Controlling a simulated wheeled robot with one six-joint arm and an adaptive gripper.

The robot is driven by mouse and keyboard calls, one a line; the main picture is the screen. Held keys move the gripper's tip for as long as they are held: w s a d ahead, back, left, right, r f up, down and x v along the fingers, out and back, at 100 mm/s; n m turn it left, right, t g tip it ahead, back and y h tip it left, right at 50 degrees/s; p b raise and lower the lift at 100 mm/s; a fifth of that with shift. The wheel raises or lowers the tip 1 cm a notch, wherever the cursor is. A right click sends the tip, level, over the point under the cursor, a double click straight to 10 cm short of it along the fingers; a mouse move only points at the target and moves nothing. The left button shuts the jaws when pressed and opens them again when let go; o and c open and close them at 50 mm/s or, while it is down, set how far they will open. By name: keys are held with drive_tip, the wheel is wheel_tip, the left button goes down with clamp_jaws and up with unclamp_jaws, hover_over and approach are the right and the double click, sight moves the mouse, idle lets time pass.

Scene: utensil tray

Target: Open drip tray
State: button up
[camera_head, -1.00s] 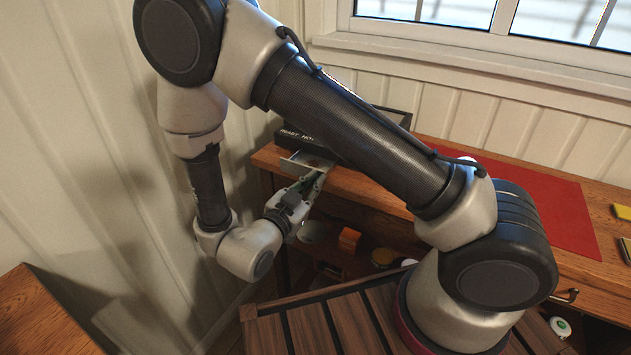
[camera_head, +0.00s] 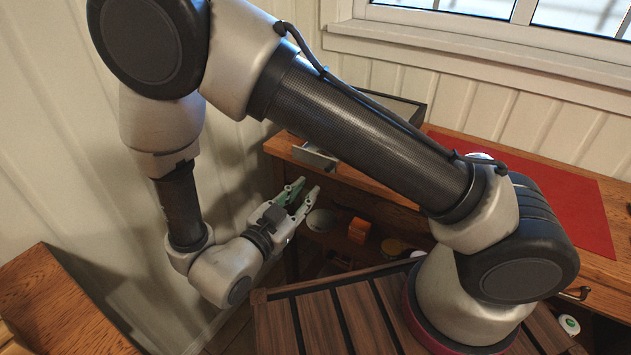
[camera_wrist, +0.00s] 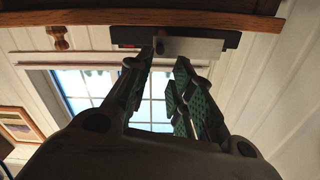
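The drip tray (camera_head: 316,155) is a grey metal piece sticking out from a black machine at the desk's left end. My arm hides much of that machine in the head view. In the wrist view, the pale tray (camera_wrist: 195,47) projects from the machine's dark body (camera_wrist: 128,38). My gripper (camera_head: 309,186) is open and empty, below and in front of the tray, with a visible gap in the head view. The two fingers (camera_wrist: 167,58) also show apart in the wrist view, with the tray beyond their tips.
The wooden desk (camera_head: 375,186) carries a red mat (camera_head: 560,205). Its lower shelf holds an orange item (camera_head: 359,230) and a pale round item (camera_head: 320,220). A wall is close at left. A wooden surface (camera_head: 50,310) stands at the lower left.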

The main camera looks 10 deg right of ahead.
drive_tip(key=v, duration=0.2)
drive_tip(key=shift+s+a, duration=0.25)
drive_tip(key=shift+a, duration=0.05)
drive_tip(key=w+r+n+y, duration=0.1)
drive_tip(key=w+r+y, duration=0.25)
drive_tip(key=w, duration=0.25)
drive_tip(key=w+r+n+g+y, duration=0.1)
drive_tip(key=w+r+y, duration=0.1)
drive_tip(key=w+y, duration=0.35)
drive_tip(key=w+r+y, duration=0.3)
drive_tip(key=w, duration=0.5)
drive_tip(key=s+d+r+n+g+y, duration=0.15)
drive_tip(key=d+r+n+y, duration=0.3)
drive_tip(key=r, duration=0.55)
drive_tip(key=s+d+r+n+g+h, duration=0.2)
drive_tip(key=s+d+g, duration=0.1)
drive_tip(key=s+d, duration=0.9)
drive_tip(key=s+d+r+n+g+h, duration=0.1)
drive_tip(key=s+d+r+n+g, duration=0.1)
drive_tip(key=s+d, duration=1)
drive_tip(key=shift+s+n+g+h, duration=0.35)
drive_tip(key=shift+s+n+g, duration=0.2)
drive_tip(key=shift+s+n, duration=0.3)
